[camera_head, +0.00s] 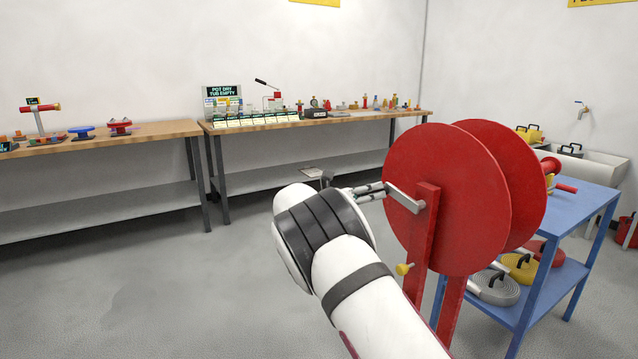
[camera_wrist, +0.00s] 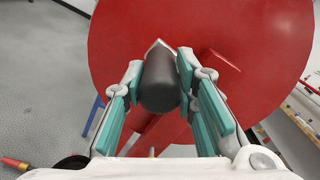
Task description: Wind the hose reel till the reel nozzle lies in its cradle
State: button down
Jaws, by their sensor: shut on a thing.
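The hose reel (camera_head: 445,195) has two large red discs on a red stand (camera_head: 425,250), at right of centre in the head view. A disc fills the top of the wrist view (camera_wrist: 240,40). A grey crank arm (camera_head: 405,198) shows at the near disc's left side. My gripper (camera_head: 378,189) is shut on the dark grey crank handle (camera_wrist: 160,82), which lies between its teal-padded fingers. I cannot pick out the reel nozzle or its cradle for certain. A red piece with a brass tip (camera_wrist: 14,163) shows at the wrist view's lower left.
A blue cart (camera_head: 575,195) stands right behind the reel, with coiled hoses (camera_head: 495,287) on its lower shelf. A small yellow knob (camera_head: 404,268) juts from the stand. Workbenches (camera_head: 150,133) line the back wall. The floor at left (camera_head: 130,280) is clear.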

jog(key=shift+s+d+f, duration=0.2)
jog(key=shift+d+f, duration=0.05)
jog(key=shift+d, duration=0.05)
